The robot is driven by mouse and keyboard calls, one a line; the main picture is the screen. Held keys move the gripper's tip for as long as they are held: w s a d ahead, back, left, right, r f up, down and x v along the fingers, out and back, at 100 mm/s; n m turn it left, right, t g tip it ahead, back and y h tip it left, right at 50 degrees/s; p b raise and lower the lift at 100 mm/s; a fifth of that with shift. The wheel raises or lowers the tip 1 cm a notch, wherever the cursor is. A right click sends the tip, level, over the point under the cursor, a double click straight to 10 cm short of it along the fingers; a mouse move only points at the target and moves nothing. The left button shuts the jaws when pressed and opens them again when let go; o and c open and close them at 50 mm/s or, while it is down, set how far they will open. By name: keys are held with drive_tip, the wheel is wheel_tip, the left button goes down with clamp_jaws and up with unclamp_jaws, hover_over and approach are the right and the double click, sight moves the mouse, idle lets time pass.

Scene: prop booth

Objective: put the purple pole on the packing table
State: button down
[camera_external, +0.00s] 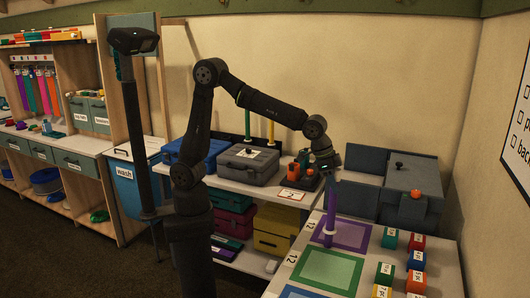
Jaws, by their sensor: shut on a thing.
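My gripper (330,174) is shut on the purple pole (330,212), which hangs upright and nearly vertical below the fingers. The pole's lower end is over the purple-framed square at the far left part of a white table (378,236) at the front right. From this one view I cannot tell whether the pole's foot touches the tabletop. The pole's top is hidden by the gripper. No label naming the packing table is readable; this white table carries purple, green and blue framed squares.
Several small coloured blocks (416,260) stand on the right of the white table. Grey boxes (400,186) with an orange object are behind it. A green pole (247,122) and a yellow pole (271,132) stand on the back bench, near grey and blue cases. The green square (326,268) is clear.

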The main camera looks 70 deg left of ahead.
drive_tip(key=c, duration=1)
unclamp_jaws()
drive_tip(key=v, duration=1.2)
drive_tip(key=shift+r, duration=0.15)
drive_tip(key=shift+w, duration=0.1)
drive_tip(key=x, duration=1.1)
drive_tip(key=shift+f, duration=0.4)
drive_tip(key=shift+w+d, duration=0.1)
drive_tip(key=shift+d, duration=0.05)
drive_tip(key=shift+r, duration=1.75)
